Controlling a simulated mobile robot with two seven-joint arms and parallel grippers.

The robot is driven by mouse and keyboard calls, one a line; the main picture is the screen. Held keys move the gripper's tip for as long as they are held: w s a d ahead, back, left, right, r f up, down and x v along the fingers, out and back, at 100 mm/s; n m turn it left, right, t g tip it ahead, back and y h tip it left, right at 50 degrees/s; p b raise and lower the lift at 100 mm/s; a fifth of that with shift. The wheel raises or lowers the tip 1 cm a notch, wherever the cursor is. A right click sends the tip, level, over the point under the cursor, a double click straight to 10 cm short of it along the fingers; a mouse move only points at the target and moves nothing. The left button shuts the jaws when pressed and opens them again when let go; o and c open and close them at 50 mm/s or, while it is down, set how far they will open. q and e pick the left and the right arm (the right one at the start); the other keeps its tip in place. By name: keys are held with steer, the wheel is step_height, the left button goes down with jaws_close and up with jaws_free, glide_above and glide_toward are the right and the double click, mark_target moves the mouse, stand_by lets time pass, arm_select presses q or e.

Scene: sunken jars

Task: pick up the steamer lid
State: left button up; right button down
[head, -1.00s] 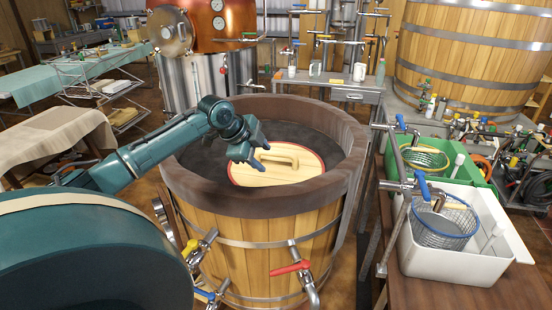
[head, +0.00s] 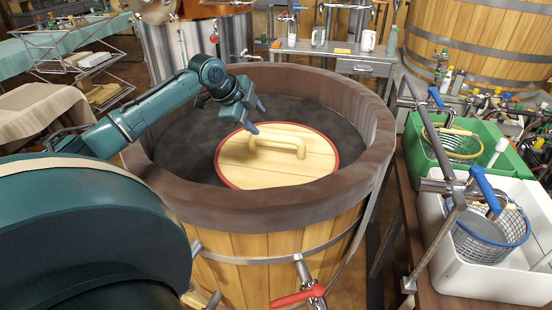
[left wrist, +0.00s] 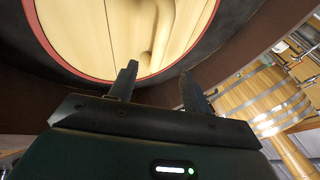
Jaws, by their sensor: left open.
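The steamer lid (head: 270,165) is a round pale wooden disc with a red edge and an arched wooden handle (head: 278,143). It lies inside the big wooden vat (head: 290,225), below the vat's dark rim. My left gripper (head: 258,118) is open and empty, above the lid's far left edge, to the left of the handle. In the left wrist view the open fingers (left wrist: 158,88) point toward the lid (left wrist: 95,30), with the handle (left wrist: 165,30) partly in view ahead of them. They look apart from it. My right gripper is not in view.
The vat's thick rim (head: 270,204) surrounds the lid. A red-handled tap (head: 298,296) sticks out at the front. On the right, a green tub (head: 510,150) and a white tub (head: 500,285) hold wire baskets. A metal drawer table (head: 350,65) stands behind.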

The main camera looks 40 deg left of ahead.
mark_target(275, 136)
arm_select(q)
steer(key=p+x, duration=0.1)
steer(key=x, duration=1.1)
steer(key=shift+w+f, duration=0.15)
steer(key=shift+f, duration=0.1)
steer(key=shift+c, duration=0.6)
jaws_close()
steer(key=shift+r, duration=0.1)
stand_by(0.4)
